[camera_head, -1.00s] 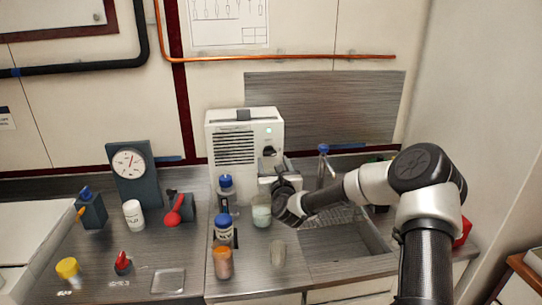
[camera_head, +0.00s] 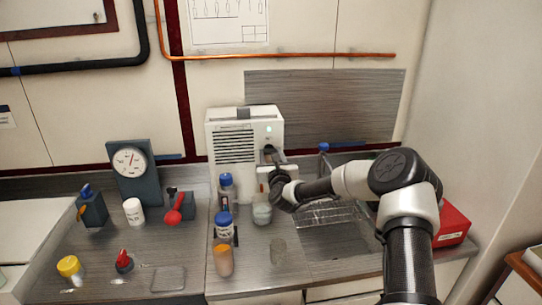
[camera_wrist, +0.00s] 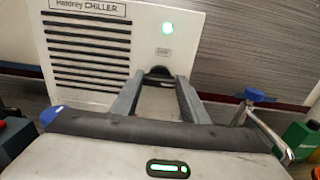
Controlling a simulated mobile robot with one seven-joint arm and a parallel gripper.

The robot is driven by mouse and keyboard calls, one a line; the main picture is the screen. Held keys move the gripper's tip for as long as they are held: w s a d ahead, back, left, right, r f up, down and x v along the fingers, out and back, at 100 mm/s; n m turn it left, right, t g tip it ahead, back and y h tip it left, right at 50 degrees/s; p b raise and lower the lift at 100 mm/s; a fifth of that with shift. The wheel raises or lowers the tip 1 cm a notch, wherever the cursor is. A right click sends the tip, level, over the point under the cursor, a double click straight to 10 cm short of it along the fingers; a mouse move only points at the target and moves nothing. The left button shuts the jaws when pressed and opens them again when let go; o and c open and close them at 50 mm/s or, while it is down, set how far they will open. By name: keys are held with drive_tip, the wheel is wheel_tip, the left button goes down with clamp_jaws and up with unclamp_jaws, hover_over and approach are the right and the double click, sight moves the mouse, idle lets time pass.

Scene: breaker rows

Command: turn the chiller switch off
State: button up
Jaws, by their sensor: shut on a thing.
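The white chiller (camera_head: 232,160) stands against the back wall, with a vent grille and a lit indicator on its front. In the wrist view the chiller (camera_wrist: 100,50) carries a name label, and its green light (camera_wrist: 167,28) is on. The dark chiller switch (camera_wrist: 158,72) sits below the light, between my fingertips and partly hidden. My gripper (camera_head: 270,155) reaches the lower right of the chiller front in the head view. In the wrist view my gripper (camera_wrist: 159,78) is shut on the switch. The switch's exact angle is hard to tell.
Blue-capped bottles (camera_head: 223,224), an orange-brown jar (camera_head: 223,261) and a glass beaker (camera_head: 262,211) stand before the chiller. A sink (camera_head: 335,240) with a blue-handled tap (camera_wrist: 254,95) lies right. Other controls include a red-handled one (camera_head: 174,210). A red box (camera_head: 453,226) is far right.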

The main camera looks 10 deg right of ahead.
drive_tip(key=shift+f+n+b, duration=0.1)
drive_tip(key=shift+n+b, duration=0.2)
drive_tip(key=shift+b, duration=0.2)
drive_tip(key=n+b, duration=0.2)
drive_tip(key=b, duration=0.2)
drive_tip(key=shift+a+f, duration=0.1)
drive_tip(key=shift+f, duration=0.1)
drive_tip(key=n+b, duration=0.6)
drive_tip(key=b, duration=0.1)
drive_tip(key=shift+a+n+b, duration=0.15)
drive_tip(key=shift+n+b, duration=0.2)
drive_tip(key=shift+n, duration=0.05)
drive_tip(key=n+b, duration=0.4)
drive_tip(key=shift+b, duration=0.3)
drive_tip(key=shift+r+n+b, duration=0.1)
drive_tip(key=shift+n+b, duration=1.4)
drive_tip(key=shift+n, duration=0.7)
drive_tip(key=o, duration=1.1)
drive_tip(key=shift+c, duration=0.2)
